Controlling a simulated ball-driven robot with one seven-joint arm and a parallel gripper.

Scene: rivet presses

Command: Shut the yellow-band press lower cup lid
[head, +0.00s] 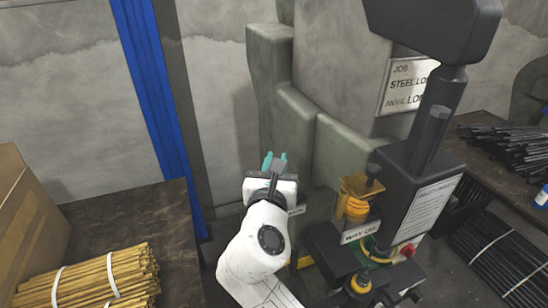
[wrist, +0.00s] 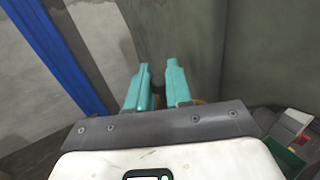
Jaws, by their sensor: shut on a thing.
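My gripper (head: 275,160) has teal fingers and is in front of the grey-green press body (head: 335,150), left of the cups. In the wrist view my gripper (wrist: 161,82) is shut on a small dark thing (wrist: 158,76) between the fingers; I cannot tell what it is. A bit of orange-yellow (wrist: 198,101) shows behind the right finger. In the head view an upper yellow-orange cup (head: 357,208) sits under a brass-coloured bracket. A lower yellow-banded part (head: 361,284) with a dark top sits near the bottom edge. I cannot make out the lower cup's lid.
A dark column with a label plate (head: 432,208) stands right of the cups, with a red knob (head: 407,250) below. A table with bundled brass rods (head: 95,280) and a cardboard box (head: 30,225) is at left. Black rods (head: 505,145) lie at right. A blue post (head: 155,90) stands behind.

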